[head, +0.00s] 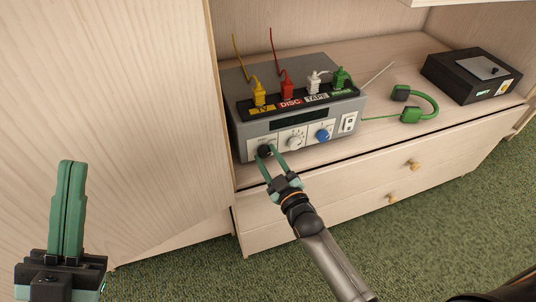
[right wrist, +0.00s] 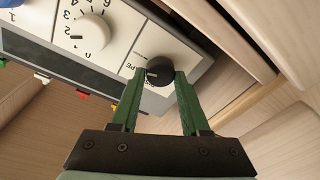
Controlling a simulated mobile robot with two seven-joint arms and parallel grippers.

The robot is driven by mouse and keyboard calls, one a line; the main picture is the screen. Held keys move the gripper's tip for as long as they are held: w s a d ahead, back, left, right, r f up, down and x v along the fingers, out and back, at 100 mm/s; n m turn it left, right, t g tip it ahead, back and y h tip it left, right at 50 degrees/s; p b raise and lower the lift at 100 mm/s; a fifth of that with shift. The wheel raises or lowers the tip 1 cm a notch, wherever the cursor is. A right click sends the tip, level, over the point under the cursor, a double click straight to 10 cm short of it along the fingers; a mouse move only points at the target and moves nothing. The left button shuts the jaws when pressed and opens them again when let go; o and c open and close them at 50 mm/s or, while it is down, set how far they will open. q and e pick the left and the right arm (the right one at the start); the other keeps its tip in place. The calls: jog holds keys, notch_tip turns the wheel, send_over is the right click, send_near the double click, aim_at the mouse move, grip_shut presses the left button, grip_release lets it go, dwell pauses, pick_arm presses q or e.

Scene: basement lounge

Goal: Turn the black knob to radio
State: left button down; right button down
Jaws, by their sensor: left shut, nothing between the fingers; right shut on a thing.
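The black knob (head: 264,151) is at the lower left of the grey radio unit's front (head: 245,148). It also shows in the right wrist view (right wrist: 160,71), between my right fingertips, with a pale pointer mark toward the left of that picture. The small lettering around it is partly hidden and too small to read surely. My right gripper (head: 271,157) is shut on the black knob, one finger on each side. My left gripper (head: 72,166) is shut and empty, upright at the lower left of the head view, well away from the unit.
Beside the black knob are a white knob (head: 295,141) with a numbered dial and a blue knob (head: 323,134). Yellow, red, white and green plugs stand on top. Green headphones (head: 412,115) and a black box (head: 466,78) sit right. A cabinet panel (head: 120,110) rises left.

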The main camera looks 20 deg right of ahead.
jog(key=shift+m+p, duration=0.3)
jog(key=shift+m, duration=0.8)
pick_arm(q)
jog(key=w+f+n+y, duration=0.4)
jog(key=f+y, duration=0.1)
jog(key=shift+a+f, duration=0.15)
jog(key=shift+a, duration=0.2)
pick_arm(e)
jog(key=shift+m+h, duration=0.3)
jog(key=shift+m, duration=0.5)
jog(key=shift+c, duration=1.9)
grip_release()
pick_arm(q)
jog(key=shift+w, duration=0.1)
pick_arm(e)
jog(key=shift+s, duration=0.1)
